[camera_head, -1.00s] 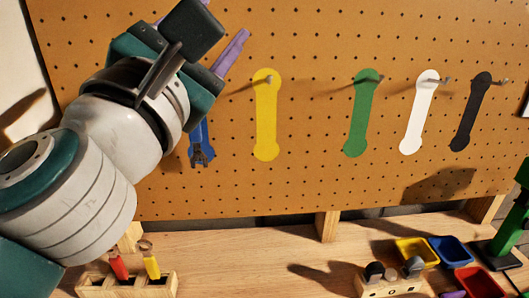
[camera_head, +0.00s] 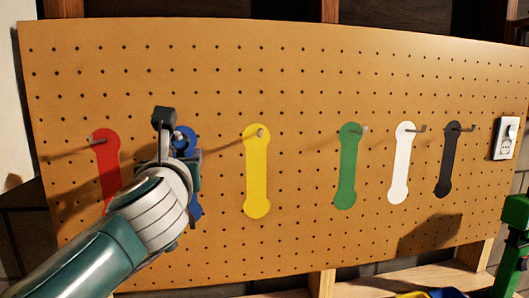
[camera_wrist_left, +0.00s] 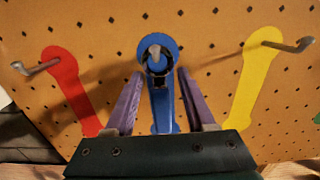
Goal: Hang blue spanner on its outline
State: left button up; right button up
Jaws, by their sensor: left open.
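The blue spanner (camera_wrist_left: 161,102) hangs upright on the pegboard in the left wrist view, in front of its blue outline (camera_wrist_left: 172,44). Its ring end is around the peg (camera_wrist_left: 154,52). My left gripper (camera_wrist_left: 160,78) is open, with one purple finger on each side of the handle and a gap to it. In the head view my left gripper (camera_head: 175,148) and wrist hide most of the spanner. The blue outline (camera_head: 195,208) shows there at its lower end. My right gripper is not in view.
Red (camera_head: 107,165), yellow (camera_head: 257,180), green (camera_head: 348,170), white (camera_head: 402,165) and black (camera_head: 449,165) outlines with pegs are on the pegboard (camera_head: 300,85). The neighbouring red and yellow pegs stick out beside my gripper. A wooden bench (camera_head: 380,284) lies below.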

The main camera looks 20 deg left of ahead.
pick_arm(q)
jog(key=shift+w+a, duration=0.3)
jog(key=shift+w, duration=0.1)
grip_shut()
dwell(0.9)
jog(key=shift+o, duration=0.8)
grip_release()
